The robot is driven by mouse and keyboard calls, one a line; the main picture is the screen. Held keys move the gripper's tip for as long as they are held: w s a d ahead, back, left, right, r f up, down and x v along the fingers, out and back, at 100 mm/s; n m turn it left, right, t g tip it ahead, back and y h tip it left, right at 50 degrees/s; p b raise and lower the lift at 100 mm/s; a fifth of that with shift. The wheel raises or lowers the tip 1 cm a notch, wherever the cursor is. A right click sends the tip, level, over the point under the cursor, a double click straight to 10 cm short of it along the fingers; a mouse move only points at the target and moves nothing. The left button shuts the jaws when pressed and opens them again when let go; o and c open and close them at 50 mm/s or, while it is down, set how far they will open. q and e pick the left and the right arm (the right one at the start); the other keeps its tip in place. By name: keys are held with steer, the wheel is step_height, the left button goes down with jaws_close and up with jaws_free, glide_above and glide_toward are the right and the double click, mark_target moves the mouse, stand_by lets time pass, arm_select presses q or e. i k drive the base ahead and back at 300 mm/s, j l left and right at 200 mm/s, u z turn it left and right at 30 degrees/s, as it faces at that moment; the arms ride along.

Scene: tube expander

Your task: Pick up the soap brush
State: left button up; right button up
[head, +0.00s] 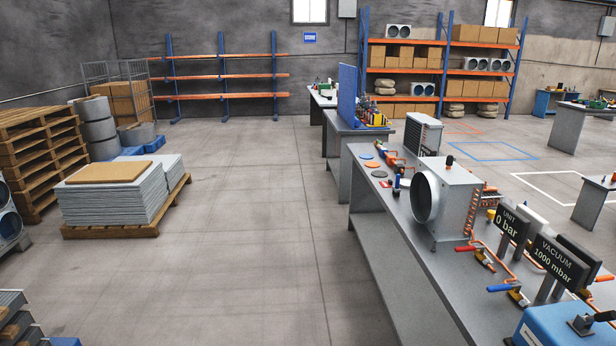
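I cannot make out a soap brush for certain. On the long grey workbench (405,262) at the right, several small items lie near its far left edge, too small to identify. Among them are a small upright blue-and-dark item (397,186) and flat orange and grey discs (372,164). Neither of my grippers shows in the head view.
A grey fan unit (449,197) with orange pipes stands on the workbench, with "0 bar" (511,224) and "1000 mbar" (558,260) displays and a blue machine (560,328) nearer. Pallets of sheets (118,190) stand left. The floor between is clear.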

mark_target(397, 191)
steer(key=i, duration=0.75)
steer(key=i+z, duration=0.1)
steer(key=i, duration=0.7)
steer(key=i+j, duration=0.15)
steer(key=i, duration=0.6)
steer(key=l+z, duration=0.05)
